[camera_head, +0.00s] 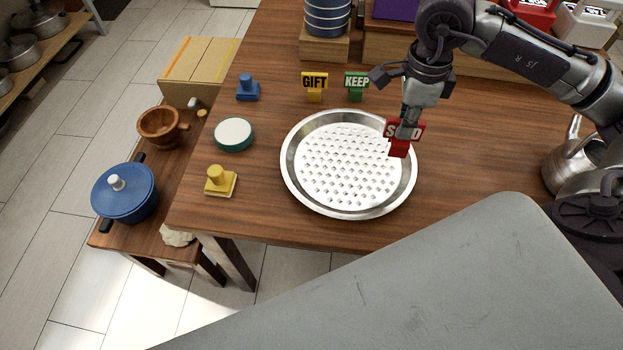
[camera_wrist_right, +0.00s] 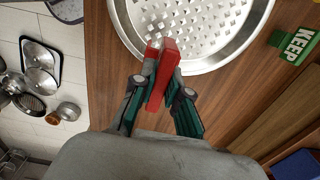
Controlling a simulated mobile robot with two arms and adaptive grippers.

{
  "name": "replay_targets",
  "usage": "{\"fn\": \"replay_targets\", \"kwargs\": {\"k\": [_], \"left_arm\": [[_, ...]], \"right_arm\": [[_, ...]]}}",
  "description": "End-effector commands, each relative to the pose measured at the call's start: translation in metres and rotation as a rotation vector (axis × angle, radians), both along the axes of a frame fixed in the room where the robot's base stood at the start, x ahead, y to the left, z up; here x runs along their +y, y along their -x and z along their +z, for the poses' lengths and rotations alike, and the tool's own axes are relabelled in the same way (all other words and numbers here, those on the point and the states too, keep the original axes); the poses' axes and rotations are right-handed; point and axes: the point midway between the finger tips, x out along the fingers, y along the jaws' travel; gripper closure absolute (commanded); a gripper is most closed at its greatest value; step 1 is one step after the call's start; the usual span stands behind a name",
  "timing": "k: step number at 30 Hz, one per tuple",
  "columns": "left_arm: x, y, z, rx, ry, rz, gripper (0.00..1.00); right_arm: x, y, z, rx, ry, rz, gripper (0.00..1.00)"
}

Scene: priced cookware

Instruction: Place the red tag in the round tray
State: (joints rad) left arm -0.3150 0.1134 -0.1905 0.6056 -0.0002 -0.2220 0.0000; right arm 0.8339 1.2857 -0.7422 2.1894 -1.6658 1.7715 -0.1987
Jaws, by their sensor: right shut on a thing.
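The red tag (camera_head: 399,147), marked SOLD, is held by my right gripper (camera_head: 407,128) over the right part of the round tray (camera_head: 291,170). In the right wrist view the red tag (camera_wrist_right: 161,72) sits between the two fingers of my right gripper (camera_wrist_right: 161,88), with the tray (camera_wrist_right: 232,58) beyond it. The tray is a silver round pan with a perforated base and looks empty. I cannot tell whether the tag touches the tray. My left gripper does not show.
A yellow GIFT tag (camera_head: 314,86) and a green KEEP tag (camera_head: 356,86) stand behind the tray. A blue stamp (camera_head: 247,88), a green-rimmed round dish (camera_head: 233,134) and a yellow stamp (camera_head: 219,181) stand to its left. A metal jug (camera_head: 572,160) is at the right.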

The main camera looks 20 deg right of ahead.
Motion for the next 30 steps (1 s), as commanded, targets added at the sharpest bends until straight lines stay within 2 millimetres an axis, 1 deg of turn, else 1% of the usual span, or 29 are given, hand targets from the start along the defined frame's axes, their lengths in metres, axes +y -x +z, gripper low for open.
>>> {"fn": "replay_targets", "kwargs": {"k": [2,5,9,12,16,21,26,30], "left_arm": [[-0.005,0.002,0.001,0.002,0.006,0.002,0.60],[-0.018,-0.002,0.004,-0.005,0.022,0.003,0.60],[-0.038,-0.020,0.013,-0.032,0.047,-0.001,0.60],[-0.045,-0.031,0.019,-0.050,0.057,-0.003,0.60],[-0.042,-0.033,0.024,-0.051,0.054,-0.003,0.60],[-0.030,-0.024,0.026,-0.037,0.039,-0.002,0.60],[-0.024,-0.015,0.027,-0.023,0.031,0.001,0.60],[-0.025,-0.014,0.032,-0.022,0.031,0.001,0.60]], "right_arm": [[0.000,0.002,0.000,0.001,0.001,-0.002,1.00],[0.008,-0.004,-0.005,0.002,-0.005,0.000,1.00],[0.032,-0.022,-0.022,0.003,-0.007,0.002,1.00],[0.051,-0.036,-0.036,0.003,-0.007,0.003,1.00],[0.072,-0.053,-0.052,0.002,-0.005,0.001,1.00],[0.088,-0.067,-0.066,0.001,-0.002,-0.001,1.00],[0.090,-0.069,-0.075,0.003,0.001,-0.003,1.00],[0.090,-0.068,-0.093,0.005,0.000,-0.003,1.00]]}}
